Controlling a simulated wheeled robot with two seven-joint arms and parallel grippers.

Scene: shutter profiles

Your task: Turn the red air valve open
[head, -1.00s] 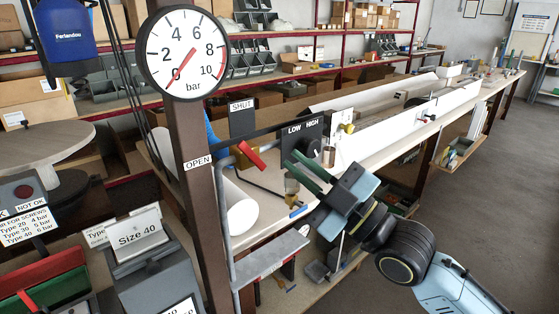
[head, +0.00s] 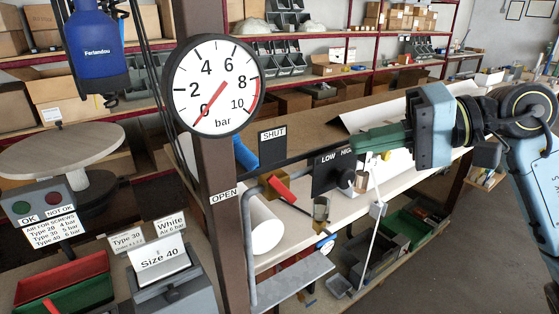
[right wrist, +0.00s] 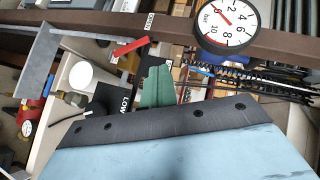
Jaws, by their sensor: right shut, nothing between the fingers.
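The red valve handle (head: 284,190) is a short bar on a pipe beside the brown post, slanting down to the right in the head view. It also shows in the right wrist view (right wrist: 130,48). A SHUT sign (head: 272,136) is above it and an OPEN sign (head: 224,196) is to its left. The gauge (head: 213,87) has its red needle near 0 bar. My right gripper (head: 358,144) is shut and empty, its green fingers pointing left, right of the handle and apart from it. Its green fingers also show in the right wrist view (right wrist: 158,72). My left gripper is out of view.
A black LOW/HIGH panel (head: 332,170) with a knob is close below my right fingers. The brown post (head: 205,25) carries the gauge. A grey shelf (head: 290,280) juts out below the handle. A white roll (head: 266,226) lies behind the pipe.

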